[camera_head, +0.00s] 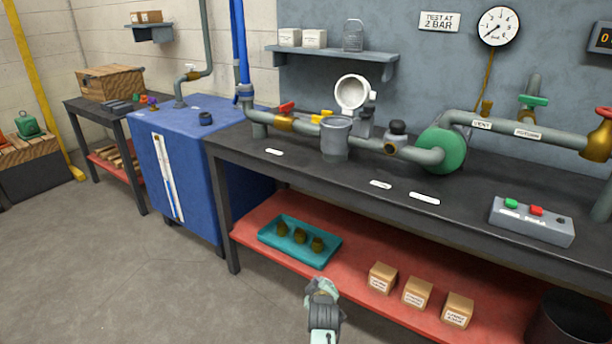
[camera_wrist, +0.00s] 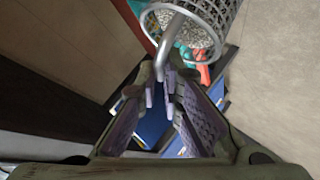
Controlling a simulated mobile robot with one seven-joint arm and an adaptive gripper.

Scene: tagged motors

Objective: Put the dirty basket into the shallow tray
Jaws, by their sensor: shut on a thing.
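In the wrist view a round mesh basket (camera_wrist: 233,14) with grey grains in it hangs at the top, partly cut off by the frame. My gripper (camera_wrist: 160,85) is shut on its grey wire handle. In the head view my gripper (camera_head: 320,286) is low in the middle, in front of the red lower shelf; I cannot make out the basket there. The shallow teal tray (camera_head: 270,245) lies on that shelf, just up and left of my gripper. Several small brown pieces stand in the tray.
Several small cartons (camera_head: 417,292) stand on the red shelf (camera_head: 362,258) right of the tray. The dark bench top (camera_head: 300,165) is above it, carrying pipes and an open-lidded grey housing (camera_head: 335,140). Another mesh basket (camera_head: 353,36) stands on the wall shelf. Floor at left is clear.

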